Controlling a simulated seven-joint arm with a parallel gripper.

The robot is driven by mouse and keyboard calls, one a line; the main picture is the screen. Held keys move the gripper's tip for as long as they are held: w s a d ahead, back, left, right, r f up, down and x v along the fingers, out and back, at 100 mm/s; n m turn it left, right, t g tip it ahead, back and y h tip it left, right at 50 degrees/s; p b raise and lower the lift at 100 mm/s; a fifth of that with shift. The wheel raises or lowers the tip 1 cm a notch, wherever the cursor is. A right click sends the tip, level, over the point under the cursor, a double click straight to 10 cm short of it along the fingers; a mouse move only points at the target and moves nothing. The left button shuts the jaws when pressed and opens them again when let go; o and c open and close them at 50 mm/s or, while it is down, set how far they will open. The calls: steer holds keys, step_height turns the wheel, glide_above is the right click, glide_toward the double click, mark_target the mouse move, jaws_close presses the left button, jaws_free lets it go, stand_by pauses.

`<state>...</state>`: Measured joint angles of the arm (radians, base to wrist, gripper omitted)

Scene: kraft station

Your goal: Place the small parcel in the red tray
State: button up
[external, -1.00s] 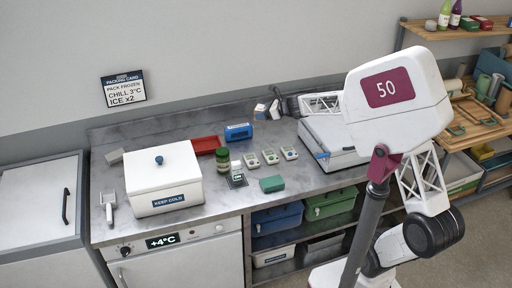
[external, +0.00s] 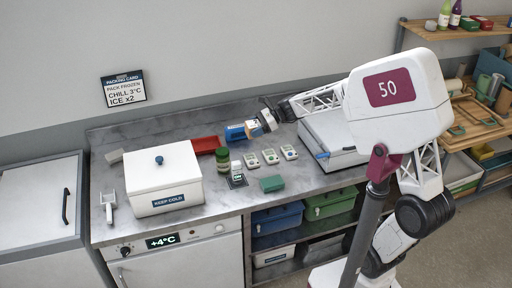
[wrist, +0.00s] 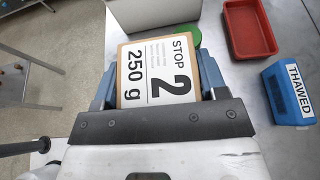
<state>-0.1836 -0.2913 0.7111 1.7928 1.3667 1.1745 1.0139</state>
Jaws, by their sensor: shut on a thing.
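The small parcel (wrist: 158,70) is a brown box with a white label reading "STOP 2" and "250 g". It sits between the two blue-grey fingers of my gripper (wrist: 158,82), which is shut on it. In the external view my gripper (external: 262,122) is at the back of the counter, close to the right end of the blue THAWED box. The parcel is hard to make out there. The red tray (external: 206,144) lies to the left of the blue box. In the wrist view the red tray (wrist: 236,42) is up and right of the parcel, apart from it and looking empty.
The blue THAWED box (wrist: 287,92) stands between my gripper and the tray in the external view. A white KEEP COLD box (external: 163,182), a green-lidded jar (external: 222,158), several small devices (external: 270,157) and a green block (external: 272,184) stand on the counter.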

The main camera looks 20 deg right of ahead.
steer(key=shift+s+a+r, duration=0.1)
steer(key=shift+s, duration=0.15)
steer(key=shift+s+f, duration=0.15)
steer(key=shift+f, duration=0.05)
step_height(320, 180, down, 14)
steer(key=shift+f, duration=0.2)
stand_by(0.3)
glide_above(231, 155)
steer(key=shift+w+f, duration=0.2)
steer(key=shift+f, duration=0.55)
steer(key=shift+f, duration=1.75)
steer(key=shift+f, duration=0.1)
